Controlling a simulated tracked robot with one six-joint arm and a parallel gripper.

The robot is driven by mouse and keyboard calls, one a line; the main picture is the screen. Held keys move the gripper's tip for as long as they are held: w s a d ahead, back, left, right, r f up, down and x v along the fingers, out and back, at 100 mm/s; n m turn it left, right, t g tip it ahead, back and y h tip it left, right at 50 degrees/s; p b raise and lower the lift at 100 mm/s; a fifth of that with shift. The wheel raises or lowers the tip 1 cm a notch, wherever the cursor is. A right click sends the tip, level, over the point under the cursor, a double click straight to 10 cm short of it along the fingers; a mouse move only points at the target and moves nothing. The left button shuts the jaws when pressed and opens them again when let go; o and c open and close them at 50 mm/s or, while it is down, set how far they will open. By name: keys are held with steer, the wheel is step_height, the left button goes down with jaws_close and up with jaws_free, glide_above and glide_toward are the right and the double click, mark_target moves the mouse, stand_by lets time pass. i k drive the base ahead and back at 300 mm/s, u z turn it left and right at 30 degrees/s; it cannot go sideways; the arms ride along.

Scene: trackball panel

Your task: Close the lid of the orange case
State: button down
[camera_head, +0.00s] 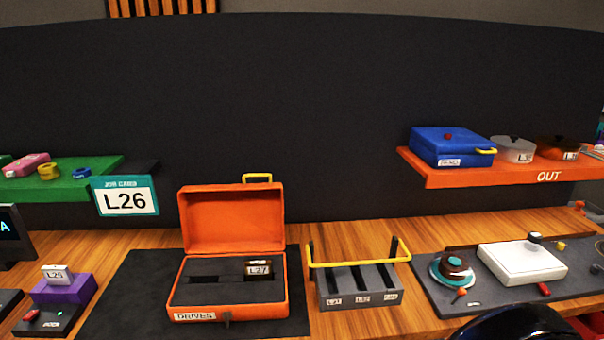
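The orange case (228,310) stands open on a dark mat in the camera_head view, left of the middle. Its lid (231,219) stands upright at the back, with a yellow handle (257,178) on top. The front of the case carries a label reading DRIVES and a dark latch. Inside is a dark insert with slots, and a block labelled L27 (259,269) sits in it at the right. My gripper is not in view.
A grey rack (362,299) with a yellow handle stands just right of the case. A purple block (64,290) is at the left. A dark panel (444,307) holds a trackball and white pad. A dark rounded shape (525,326) fills the lower right edge. Shelves hang behind.

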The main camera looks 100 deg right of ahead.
mark_target(238, 218)
steer(key=k, duration=0.8)
steer(key=z, duration=1.3)
